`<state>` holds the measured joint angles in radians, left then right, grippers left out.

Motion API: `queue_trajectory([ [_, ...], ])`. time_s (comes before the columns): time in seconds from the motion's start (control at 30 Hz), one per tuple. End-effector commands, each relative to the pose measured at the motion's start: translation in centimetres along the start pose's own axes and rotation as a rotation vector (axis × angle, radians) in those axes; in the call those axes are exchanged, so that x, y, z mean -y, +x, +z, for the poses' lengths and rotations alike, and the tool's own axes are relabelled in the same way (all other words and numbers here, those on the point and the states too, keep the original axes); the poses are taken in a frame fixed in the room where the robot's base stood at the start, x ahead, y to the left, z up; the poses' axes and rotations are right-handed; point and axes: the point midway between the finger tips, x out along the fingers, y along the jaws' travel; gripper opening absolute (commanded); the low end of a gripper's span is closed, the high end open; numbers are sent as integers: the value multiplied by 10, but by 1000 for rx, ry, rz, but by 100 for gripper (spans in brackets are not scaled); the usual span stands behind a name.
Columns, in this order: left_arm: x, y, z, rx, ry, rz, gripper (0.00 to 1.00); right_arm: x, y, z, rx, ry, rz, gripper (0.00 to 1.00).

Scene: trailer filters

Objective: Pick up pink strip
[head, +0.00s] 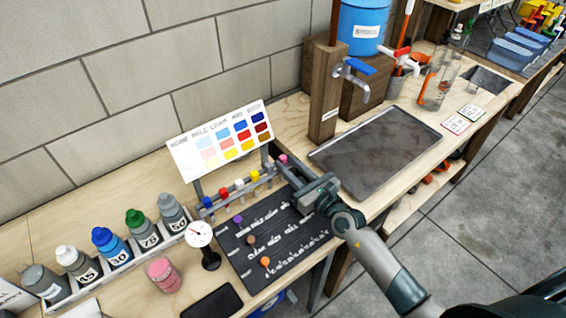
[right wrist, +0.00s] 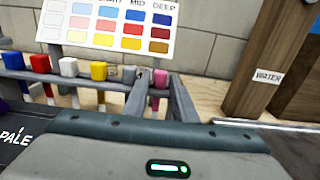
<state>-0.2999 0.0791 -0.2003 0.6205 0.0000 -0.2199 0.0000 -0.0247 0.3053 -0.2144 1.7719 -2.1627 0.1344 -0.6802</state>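The pink strip (head: 283,158) stands at the right end of a grey rack (head: 238,190), beyond the blue, red, white and yellow-topped strips. In the right wrist view the pink strip (right wrist: 160,79) shows its top and upper part upright; its lower part is hidden behind my gripper's body. My right gripper (head: 287,170) reaches in from the lower right to that end of the rack. In the right wrist view its two grey fingers (right wrist: 158,97) are apart, one on each side of the pink strip, with gaps visible. My left gripper is not in view.
A colour chart (head: 222,143) stands behind the rack. A dark board with small pegs (head: 270,240) lies in front. A dial gauge (head: 200,236), pink jar (head: 163,274) and several bottles stand left. A wooden post (head: 325,90) and grey tray (head: 378,150) are right.

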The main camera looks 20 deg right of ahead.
Motion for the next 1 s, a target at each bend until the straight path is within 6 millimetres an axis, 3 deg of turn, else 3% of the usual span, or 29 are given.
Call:
queue_trajectory([
  [0.03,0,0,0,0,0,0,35,0,0,0,0,0,0,11],
  [0.1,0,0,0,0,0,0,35,0,0,0,0,0,0,0],
  [0.57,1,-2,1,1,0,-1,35,0,0,7,3,1,-1,0],
  [0.77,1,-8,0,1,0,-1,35,0,0,28,4,3,-1,0],
  [1.0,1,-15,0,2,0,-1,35,0,0,75,7,2,-1,0],
])
